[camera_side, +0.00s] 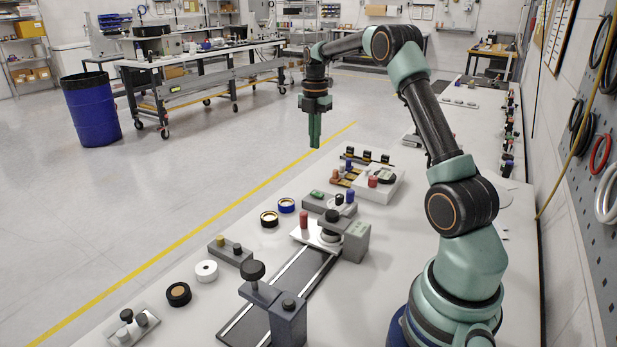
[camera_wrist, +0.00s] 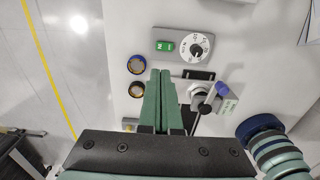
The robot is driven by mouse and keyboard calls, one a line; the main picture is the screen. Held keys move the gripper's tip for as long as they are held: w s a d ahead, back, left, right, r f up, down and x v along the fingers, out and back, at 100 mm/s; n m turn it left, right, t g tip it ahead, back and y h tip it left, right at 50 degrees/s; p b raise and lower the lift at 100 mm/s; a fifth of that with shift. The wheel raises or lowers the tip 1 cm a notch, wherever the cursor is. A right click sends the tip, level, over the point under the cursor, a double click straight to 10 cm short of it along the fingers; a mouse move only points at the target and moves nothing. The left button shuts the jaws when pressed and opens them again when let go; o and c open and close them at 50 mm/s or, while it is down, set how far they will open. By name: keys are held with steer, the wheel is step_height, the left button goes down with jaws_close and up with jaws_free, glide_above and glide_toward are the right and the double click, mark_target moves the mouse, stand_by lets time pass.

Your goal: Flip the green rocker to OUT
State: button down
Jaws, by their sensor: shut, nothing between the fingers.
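The green rocker (camera_wrist: 164,46) sits on the left part of a grey panel (camera_wrist: 176,34) in the wrist view, beside a white dial (camera_wrist: 197,47). It has pale marks that are too small to read, and I cannot tell which way it is tipped. In the side view the green rocker (camera_side: 317,194) is a small green patch on its grey box. My gripper (camera_side: 314,144) hangs pointing down, shut and empty, high above the bench's left side. In the wrist view its green fingers (camera_wrist: 160,74) appear below the rocker, apart from it.
A blue-rimmed ring (camera_wrist: 136,64) and a brass-rimmed ring (camera_wrist: 137,89) lie left of the fingers. A fixture with a lever (camera_wrist: 213,98) stands to their right. In the side view a dark rail (camera_side: 283,290) and a knobbed grey block (camera_side: 274,303) stand nearer the front.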

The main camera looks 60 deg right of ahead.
glide_toward(319, 194)
steer(key=f, duration=0.1)
steer(key=w+f, duration=0.1)
steer(key=f, duration=0.3)
steer(key=shift+w+f, duration=0.15)
steer(key=shift+w, duration=0.1)
steer(key=shift+f, duration=0.8)
steer(key=shift+w+f, duration=0.1)
steer(key=shift+f, duration=0.1)
steer(key=shift+s+r, duration=0.1)
steer(key=shift+s, duration=0.8)
steer(key=shift+r, duration=0.1)
